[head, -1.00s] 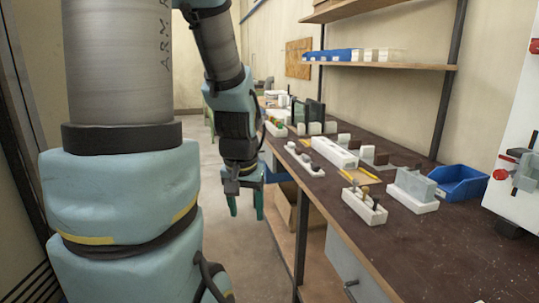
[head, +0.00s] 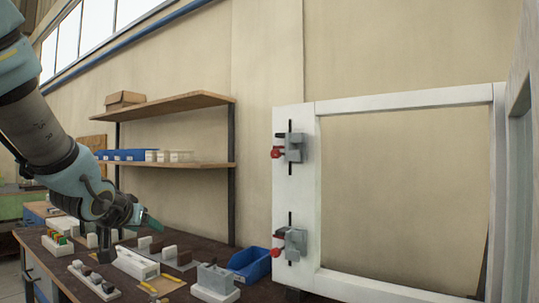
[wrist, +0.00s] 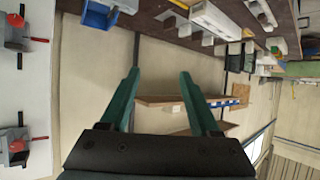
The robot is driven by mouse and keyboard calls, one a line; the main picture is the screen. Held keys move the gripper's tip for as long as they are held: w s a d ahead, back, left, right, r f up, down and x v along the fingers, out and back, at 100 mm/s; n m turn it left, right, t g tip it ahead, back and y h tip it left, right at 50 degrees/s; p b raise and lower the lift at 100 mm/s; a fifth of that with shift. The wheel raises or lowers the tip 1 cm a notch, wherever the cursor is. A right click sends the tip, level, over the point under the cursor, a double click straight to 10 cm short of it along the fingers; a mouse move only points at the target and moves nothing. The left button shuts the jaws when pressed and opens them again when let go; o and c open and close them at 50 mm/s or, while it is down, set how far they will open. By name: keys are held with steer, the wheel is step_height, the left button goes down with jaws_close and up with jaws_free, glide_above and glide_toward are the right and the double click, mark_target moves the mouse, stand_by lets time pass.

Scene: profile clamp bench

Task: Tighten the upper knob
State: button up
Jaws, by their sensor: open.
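The upper clamp (head: 294,147) is grey and sits on the left upright of a white frame (head: 296,190), with the red upper knob (head: 276,153) on its left side. The lower clamp (head: 293,243) has a similar red knob (head: 276,252). My gripper (head: 150,222) is above the bench, well left of the frame and lower than the upper knob. In the upside-down wrist view, my gripper (wrist: 159,74) has its teal fingers apart with nothing between them. There, the upper clamp (wrist: 14,152) is at the lower left, far from the fingers.
The dark bench (head: 145,290) carries several white blocks and fixtures and a blue bin (head: 250,263). A wooden shelf (head: 180,164) with blue and white boxes is on the wall behind my arm. The air between my gripper and the frame looks clear.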

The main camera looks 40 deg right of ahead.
steer(key=s+d+r+m+g+h, duration=0.1)
steer(key=s+d+r+m+h, duration=0.35)
steer(key=d+r, duration=0.65)
steer(key=m+g+h, duration=0.2)
steer(key=g+h, duration=0.2)
steer(key=h, duration=0.1)
glide_toward(274, 155)
steer(key=p+x, duration=0.3)
steer(key=x, duration=0.5)
steer(key=shift+d+r+p, duration=0.1)
steer(key=shift+d+p, duration=0.05)
steer(key=shift+p, duration=0.25)
jaws_close()
